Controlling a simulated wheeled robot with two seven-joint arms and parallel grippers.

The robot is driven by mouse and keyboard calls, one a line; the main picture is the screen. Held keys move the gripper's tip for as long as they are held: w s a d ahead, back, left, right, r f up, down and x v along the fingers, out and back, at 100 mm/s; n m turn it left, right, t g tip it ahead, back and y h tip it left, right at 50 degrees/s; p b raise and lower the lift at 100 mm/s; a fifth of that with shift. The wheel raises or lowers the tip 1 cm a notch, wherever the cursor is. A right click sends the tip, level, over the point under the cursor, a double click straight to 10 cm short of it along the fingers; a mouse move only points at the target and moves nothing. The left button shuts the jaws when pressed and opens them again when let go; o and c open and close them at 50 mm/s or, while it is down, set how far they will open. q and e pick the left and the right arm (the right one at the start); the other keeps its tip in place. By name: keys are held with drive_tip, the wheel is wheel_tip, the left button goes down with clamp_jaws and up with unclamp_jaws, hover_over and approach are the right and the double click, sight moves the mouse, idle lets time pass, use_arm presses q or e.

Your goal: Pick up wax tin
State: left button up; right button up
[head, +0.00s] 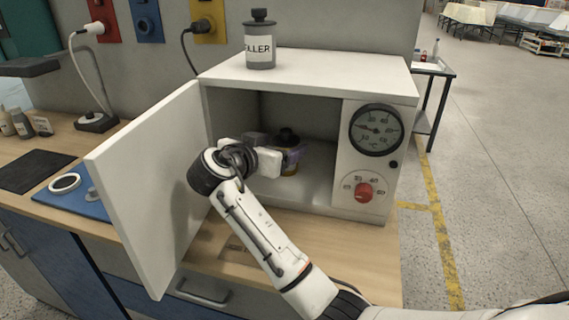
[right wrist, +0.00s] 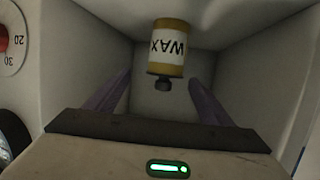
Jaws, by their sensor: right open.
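The wax tin (right wrist: 168,45) is yellow with a white WAX label and a dark cap, and appears upside down in the right wrist view. In the head view it stands inside the open white oven (head: 310,70), where its dark cap (head: 287,135) shows above my right gripper (head: 287,155). My right gripper is open inside the oven. The gripper hides much of the tin in the head view. My left gripper is out of view.
The oven door (head: 150,190) stands open to the left of my right arm. A grey FILLER bottle (head: 260,45) stands on the oven's top. The dial (head: 377,130) and red knob (head: 364,192) are on the right of its front. A blue mat (head: 85,205) lies at left.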

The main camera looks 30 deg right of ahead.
sight(284, 141)
drive_tip(key=x, duration=0.2)
drive_tip(key=b+x, duration=0.1)
drive_tip(key=x, duration=0.2)
drive_tip(key=shift+w+f+b, duration=0.1)
drive_tip(key=shift+w+b, duration=0.2)
drive_tip(key=shift+w, duration=0.25)
drive_tip(key=c, duration=1.7)
clamp_jaws()
